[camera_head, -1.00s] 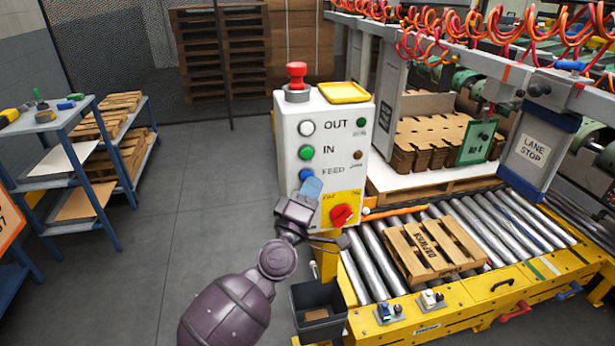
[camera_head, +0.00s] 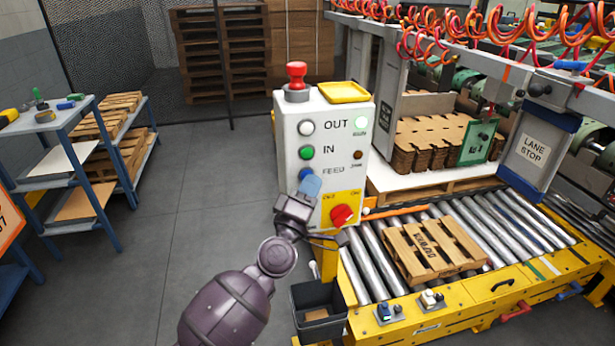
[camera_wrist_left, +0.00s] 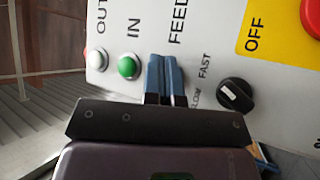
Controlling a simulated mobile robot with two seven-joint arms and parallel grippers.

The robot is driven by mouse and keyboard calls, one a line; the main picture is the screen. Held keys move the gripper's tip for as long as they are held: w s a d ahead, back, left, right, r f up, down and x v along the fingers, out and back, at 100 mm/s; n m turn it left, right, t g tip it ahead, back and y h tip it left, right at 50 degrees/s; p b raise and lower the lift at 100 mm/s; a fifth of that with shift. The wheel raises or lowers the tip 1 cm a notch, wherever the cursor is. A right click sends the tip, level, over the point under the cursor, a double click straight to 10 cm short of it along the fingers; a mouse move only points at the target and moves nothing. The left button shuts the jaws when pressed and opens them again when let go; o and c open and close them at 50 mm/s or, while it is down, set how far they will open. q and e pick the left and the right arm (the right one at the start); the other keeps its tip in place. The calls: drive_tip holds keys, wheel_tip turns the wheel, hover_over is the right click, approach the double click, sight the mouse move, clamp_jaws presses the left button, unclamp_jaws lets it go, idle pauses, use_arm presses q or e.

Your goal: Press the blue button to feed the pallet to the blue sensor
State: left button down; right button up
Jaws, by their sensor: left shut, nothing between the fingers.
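A white control box carries a blue button (camera_head: 306,174) beside the word FEED, below the green IN button and white OUT button. My left gripper (camera_head: 309,186) is shut and empty, with its blue fingertips at the blue button's lower edge. In the left wrist view the fingertips (camera_wrist_left: 165,78) point at the panel under FEED and hide the button; I cannot tell whether it is pressed in. The wooden pallet (camera_head: 430,250) lies on the roller conveyor. A small sensor with a blue part (camera_head: 383,312) sits on the yellow front rail. My right gripper is not in view.
A red mushroom button (camera_head: 296,75) tops the box, and a red rotary switch (camera_head: 342,215) is low on its face. A black knob (camera_wrist_left: 236,95) is near my fingers. A black bin (camera_head: 318,315) stands below. Cardboard blanks (camera_head: 430,145) are stacked behind.

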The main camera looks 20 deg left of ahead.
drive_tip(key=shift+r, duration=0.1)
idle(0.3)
use_arm(q)
drive_tip(key=shift+s+d+p, duration=0.3)
drive_tip(key=shift+s+d, duration=0.15)
drive_tip(key=shift+s, duration=0.2)
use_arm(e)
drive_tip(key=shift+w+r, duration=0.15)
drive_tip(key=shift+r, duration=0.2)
use_arm(q)
drive_tip(key=s+d, duration=0.1)
drive_tip(key=s+d+p, duration=0.1)
drive_tip(key=s, duration=0.2)
drive_tip(key=shift+s+d, duration=0.1)
drive_tip(key=shift+d, duration=0.3)
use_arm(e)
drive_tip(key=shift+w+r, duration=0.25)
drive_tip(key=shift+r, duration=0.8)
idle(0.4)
